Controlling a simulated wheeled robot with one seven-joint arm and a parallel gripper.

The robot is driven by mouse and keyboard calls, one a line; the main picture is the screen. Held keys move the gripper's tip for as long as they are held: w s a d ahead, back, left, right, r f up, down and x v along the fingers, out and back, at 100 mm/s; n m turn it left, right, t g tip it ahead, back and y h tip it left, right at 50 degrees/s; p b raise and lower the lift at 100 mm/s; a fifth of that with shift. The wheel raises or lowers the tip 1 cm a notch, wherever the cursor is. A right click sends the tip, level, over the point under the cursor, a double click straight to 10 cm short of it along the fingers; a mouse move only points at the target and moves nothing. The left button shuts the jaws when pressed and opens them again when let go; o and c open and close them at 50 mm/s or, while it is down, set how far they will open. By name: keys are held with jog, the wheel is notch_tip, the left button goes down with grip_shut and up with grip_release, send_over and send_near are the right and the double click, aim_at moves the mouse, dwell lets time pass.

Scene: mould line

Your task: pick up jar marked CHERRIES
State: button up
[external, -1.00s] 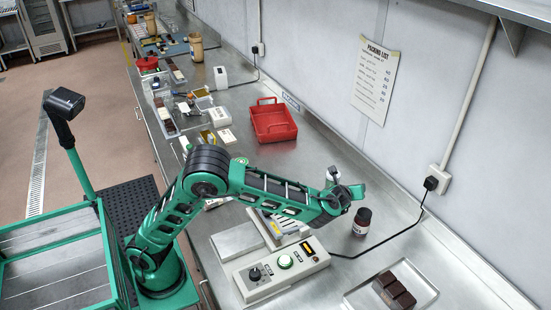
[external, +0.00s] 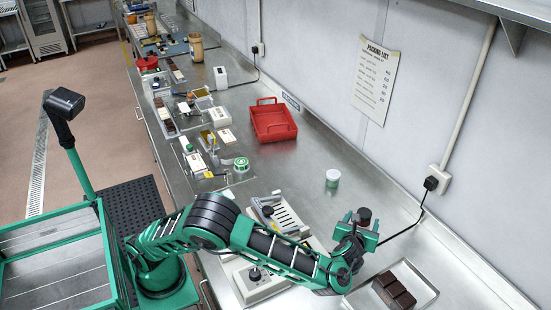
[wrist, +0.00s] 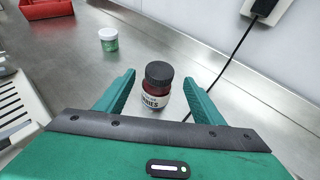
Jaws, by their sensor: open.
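The jar marked CHERRIES (wrist: 155,88) stands upright on the steel bench in the wrist view, with a dark lid, dark red contents and a white label of which "RIES" can be read. In the external view only its dark top (external: 364,214) shows above my gripper (external: 357,233), which hides the rest. In the wrist view my gripper (wrist: 156,100) is open, with one green finger on each side of the jar.
A small green-and-white jar (wrist: 108,39) stands behind to the left; it also shows in the external view (external: 333,178). A black cable (wrist: 222,72) runs to the wall socket at the right. A metal tray (external: 422,290) of dark blocks lies near my gripper. A red crate (external: 273,137) stands farther back.

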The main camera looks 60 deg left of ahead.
aim_at(366, 211)
jog(key=x, duration=0.9)
jog(key=shift+w+a+f, duration=0.2)
jog(key=shift+w+f, duration=0.05)
jog(key=shift+f, duration=0.1)
jog(key=shift+c, duration=0.2)
jog(key=c, duration=1.3)
